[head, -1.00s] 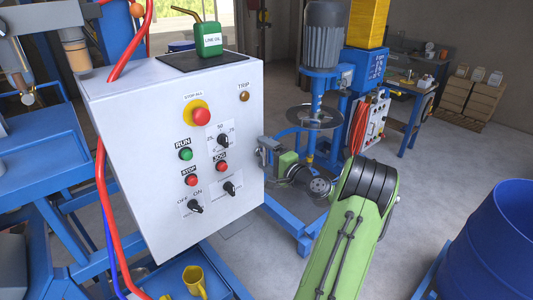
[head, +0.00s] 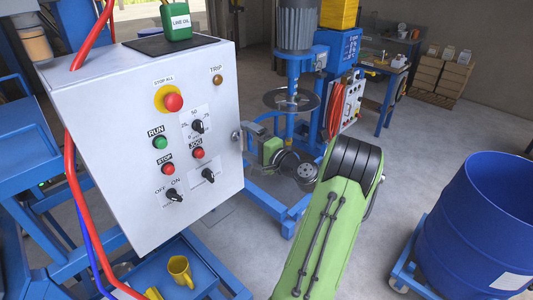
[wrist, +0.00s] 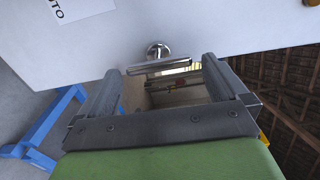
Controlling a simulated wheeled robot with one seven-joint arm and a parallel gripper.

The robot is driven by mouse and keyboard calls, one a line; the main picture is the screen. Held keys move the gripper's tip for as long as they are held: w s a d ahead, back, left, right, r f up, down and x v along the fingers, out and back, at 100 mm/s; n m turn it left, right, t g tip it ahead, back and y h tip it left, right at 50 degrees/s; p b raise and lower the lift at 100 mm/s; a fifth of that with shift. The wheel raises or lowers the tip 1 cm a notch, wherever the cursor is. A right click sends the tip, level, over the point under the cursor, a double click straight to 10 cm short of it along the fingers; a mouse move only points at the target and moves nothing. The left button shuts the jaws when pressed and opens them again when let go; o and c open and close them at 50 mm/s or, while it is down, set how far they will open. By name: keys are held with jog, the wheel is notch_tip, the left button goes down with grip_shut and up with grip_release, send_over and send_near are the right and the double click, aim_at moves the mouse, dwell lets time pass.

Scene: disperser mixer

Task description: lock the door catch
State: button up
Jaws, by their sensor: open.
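The door catch (wrist: 158,66) is a silver bar handle on a round boss at the edge of the white cabinet door (wrist: 200,25) in the wrist view. The bar lies roughly crosswise in that picture. My gripper (wrist: 162,70) is open, with one finger on each side of the catch. The bar shows between the fingertips; I cannot tell whether either finger touches it. In the head view the catch (head: 236,135) is small at the right edge of the white control cabinet (head: 120,100), with my green wrist just right of it.
The cabinet front carries a red stop button (head: 173,102) and several knobs. A red hose (head: 82,200) runs down its left side. The mixer (head: 293,100) stands behind my arm. A blue drum (head: 490,220) stands at the right, with open floor between.

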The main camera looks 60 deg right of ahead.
jog(key=b+v, duration=0.2)
jog(key=v, duration=1.1)
jog(key=shift+s, duration=0.1)
